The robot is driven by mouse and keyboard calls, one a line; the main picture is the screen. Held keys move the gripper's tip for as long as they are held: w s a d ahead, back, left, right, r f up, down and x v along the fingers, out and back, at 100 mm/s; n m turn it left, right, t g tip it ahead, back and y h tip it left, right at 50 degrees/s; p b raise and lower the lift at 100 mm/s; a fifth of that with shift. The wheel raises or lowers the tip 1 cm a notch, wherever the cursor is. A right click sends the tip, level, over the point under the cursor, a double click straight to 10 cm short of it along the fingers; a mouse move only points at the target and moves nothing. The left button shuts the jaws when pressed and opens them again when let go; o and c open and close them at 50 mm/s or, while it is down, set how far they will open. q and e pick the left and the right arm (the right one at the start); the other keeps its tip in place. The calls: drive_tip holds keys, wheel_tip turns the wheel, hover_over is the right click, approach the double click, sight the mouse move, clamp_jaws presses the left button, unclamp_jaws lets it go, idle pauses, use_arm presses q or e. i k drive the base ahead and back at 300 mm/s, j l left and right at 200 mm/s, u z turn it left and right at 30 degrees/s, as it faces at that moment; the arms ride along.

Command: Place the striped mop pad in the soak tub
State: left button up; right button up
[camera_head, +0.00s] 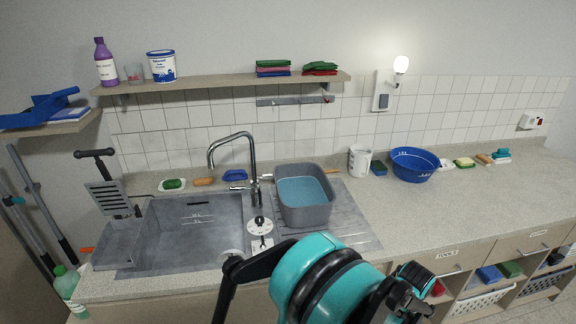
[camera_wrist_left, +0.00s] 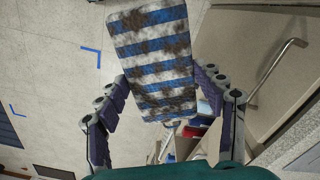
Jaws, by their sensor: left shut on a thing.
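The striped mop pad (camera_wrist_left: 155,50) is blue and white with dark brown stains. It shows in the left wrist view, where my left gripper (camera_wrist_left: 166,88) is shut on its lower part, a finger at either side. The pad sticks out beyond the fingertips. The pad is not visible in the head view. The grey tub (camera_head: 306,216) with blue liquid inside, which looks like the soak tub, stands on the ribbed drainboard right of the sink. My teal arm covers the lower middle of the head view. My right gripper cannot be made out.
The sink (camera_head: 190,225) with a tall faucet (camera_head: 250,160) is left of the tub. A white mug (camera_head: 359,161) and blue bowl (camera_head: 414,165) stand to its right. A shelf (camera_head: 220,83) hangs above. The right counter front is clear.

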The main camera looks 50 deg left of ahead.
sight(301, 204)
drive_tip(key=k+l+u, duration=0.1)
drive_tip(key=u, duration=1.35)
